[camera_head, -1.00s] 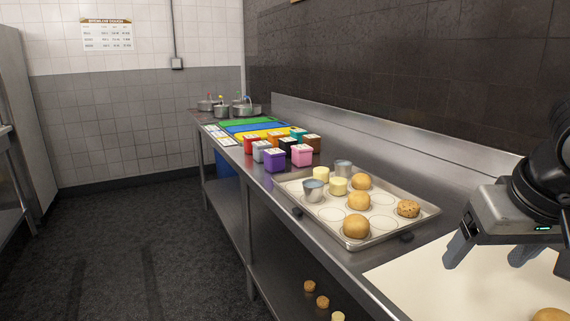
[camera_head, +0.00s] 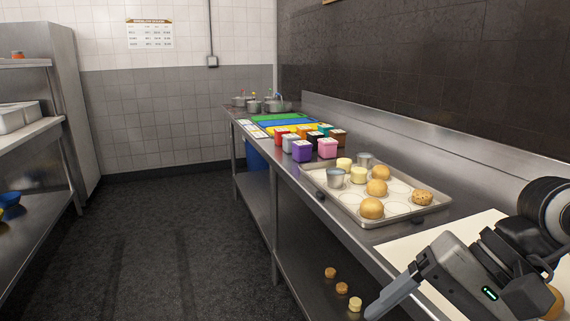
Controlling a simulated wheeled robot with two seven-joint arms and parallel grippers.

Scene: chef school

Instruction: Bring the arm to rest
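My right gripper (camera_head: 392,296) is at the lower right in the head view, held over the front edge of the steel counter and the pale board (camera_head: 430,243). One finger shows, pointing down and left. The other finger is hidden, so its opening cannot be told. No object shows at the visible fingertip. A brown bun (camera_head: 553,301) is partly hidden behind the gripper at the right edge. My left gripper is not in view.
A baking tray (camera_head: 382,219) with buns, pale pieces and metal cups lies on the counter. Coloured boxes (camera_head: 303,151), cutting boards (camera_head: 287,119) and pots stand farther back. Several small pieces (camera_head: 342,288) lie on the lower shelf. Steel shelving (camera_head: 30,140) stands at left; the floor between is clear.

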